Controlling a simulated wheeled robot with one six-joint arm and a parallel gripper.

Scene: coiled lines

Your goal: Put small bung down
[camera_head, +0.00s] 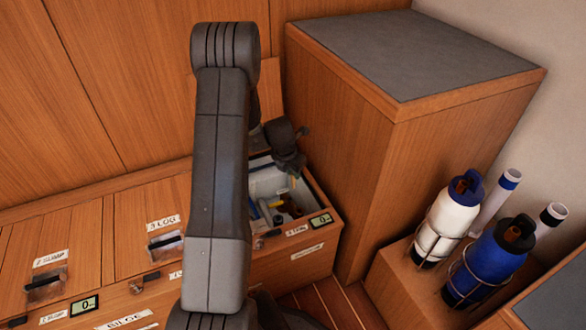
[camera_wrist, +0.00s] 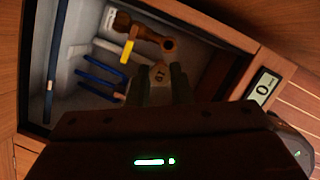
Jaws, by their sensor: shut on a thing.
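In the head view my gripper (camera_head: 291,166) points down over the open locker (camera_head: 324,205) at the right end of the bench. The bung cannot be made out there. In the wrist view the bung is above the locker's inside (camera_wrist: 75,130), near the side by the display. I cannot tell how high it is above the floor.
In the locker lie a brown wooden piece with a ring-like end (camera_wrist: 168,45), a yellow piece (camera_wrist: 128,50) and several blue rods (camera_wrist: 100,78). A small display (camera_wrist: 264,88) reads 0 on the locker's edge. A tall grey-topped cabinet (camera_head: 420,55) stands close on the right.

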